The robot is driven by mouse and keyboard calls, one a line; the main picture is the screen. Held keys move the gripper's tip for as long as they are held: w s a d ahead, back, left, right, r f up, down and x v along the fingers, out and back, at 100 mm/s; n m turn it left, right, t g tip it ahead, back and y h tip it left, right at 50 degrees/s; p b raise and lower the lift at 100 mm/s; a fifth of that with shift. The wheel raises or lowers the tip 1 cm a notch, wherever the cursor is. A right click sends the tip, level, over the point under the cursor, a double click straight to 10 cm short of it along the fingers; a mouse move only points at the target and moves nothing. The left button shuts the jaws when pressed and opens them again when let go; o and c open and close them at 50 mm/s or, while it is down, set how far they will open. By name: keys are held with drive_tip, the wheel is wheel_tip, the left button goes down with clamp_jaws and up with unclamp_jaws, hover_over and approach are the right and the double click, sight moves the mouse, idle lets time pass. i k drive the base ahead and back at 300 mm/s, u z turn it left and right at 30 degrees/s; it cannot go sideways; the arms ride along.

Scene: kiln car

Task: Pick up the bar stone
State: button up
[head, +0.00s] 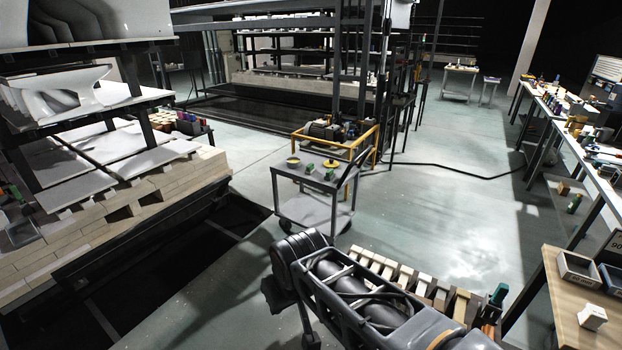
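I cannot tell for certain which thing is the bar stone. A row of pale and tan blocks (424,285) stands side by side behind my arm, at the bottom centre right, partly hidden by it. A separate white block (592,317) lies on a wooden tabletop (567,318) at the bottom right. My arm crosses the lower middle of the head view, but no fingertips of my gripper can be made out.
A grey wheeled cart (316,178) with small green items stands at mid-floor. The kiln car (140,190), with brick courses and white slabs, fills the left beside a dark pit. Cluttered workbenches (575,140) line the right. A black cable (450,167) crosses the open floor.

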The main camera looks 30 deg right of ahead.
sight(329, 174)
drive_tip(key=u, duration=0.05)
drive_tip(key=i, duration=1.9)
drive_tip(key=z, duration=1.2)
drive_tip(key=i, duration=1.8)
drive_tip(key=z, duration=0.1)
